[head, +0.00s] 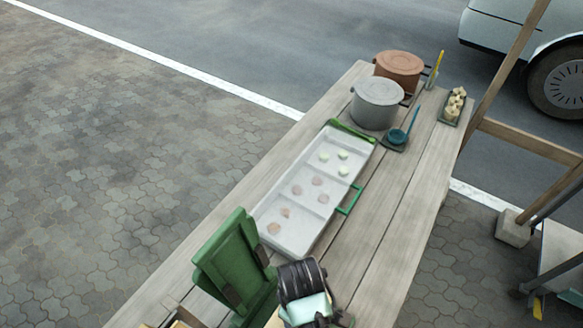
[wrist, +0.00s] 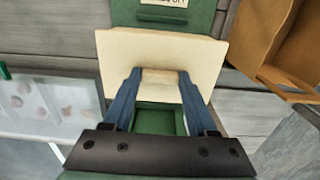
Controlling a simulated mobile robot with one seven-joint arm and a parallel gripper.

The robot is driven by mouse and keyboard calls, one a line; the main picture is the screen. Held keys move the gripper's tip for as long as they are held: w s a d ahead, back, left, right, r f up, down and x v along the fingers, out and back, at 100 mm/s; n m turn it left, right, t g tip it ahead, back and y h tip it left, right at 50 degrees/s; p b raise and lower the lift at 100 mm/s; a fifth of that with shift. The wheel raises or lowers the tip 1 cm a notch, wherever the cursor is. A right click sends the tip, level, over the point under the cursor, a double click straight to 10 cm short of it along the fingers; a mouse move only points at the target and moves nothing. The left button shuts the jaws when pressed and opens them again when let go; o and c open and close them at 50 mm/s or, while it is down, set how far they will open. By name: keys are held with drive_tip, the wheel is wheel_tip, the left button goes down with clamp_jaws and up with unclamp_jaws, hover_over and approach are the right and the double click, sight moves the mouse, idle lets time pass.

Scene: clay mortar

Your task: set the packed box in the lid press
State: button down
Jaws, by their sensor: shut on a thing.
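The lid press (head: 240,262) is green, with its tall plate raised, at the near end of the table in the head view. In the wrist view its labelled green part (wrist: 185,18) is at the top, and a green recess (wrist: 158,120) shows between my fingers. The cream box (wrist: 115,58) lies across the press in the wrist view. My gripper (wrist: 160,76) has its blue fingers shut on the box's near part. I cannot tell whether the box touches the press bed. In the head view my wrist hides most of the box and the fingertips.
A white sectioned tray (head: 293,238) with small pale and pink pieces lies beside the press. A grey pot (head: 377,105), a terracotta pot (head: 398,68) and a small dish of dumplings (head: 453,107) stand at the far end. A tan open container (wrist: 290,40) is right in the wrist view.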

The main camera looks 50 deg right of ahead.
wheel_tip(320, 180, down, 7)
drive_tip(key=shift+f, duration=0.15)
drive_tip(key=shift+f, duration=0.1)
idle(0.3)
drive_tip(key=shift+c, duration=1)
unclamp_jaws()
wheel_tip(320, 180, up, 12)
drive_tip(key=shift+r, duration=0.1)
drive_tip(key=shift+s, duration=0.1)
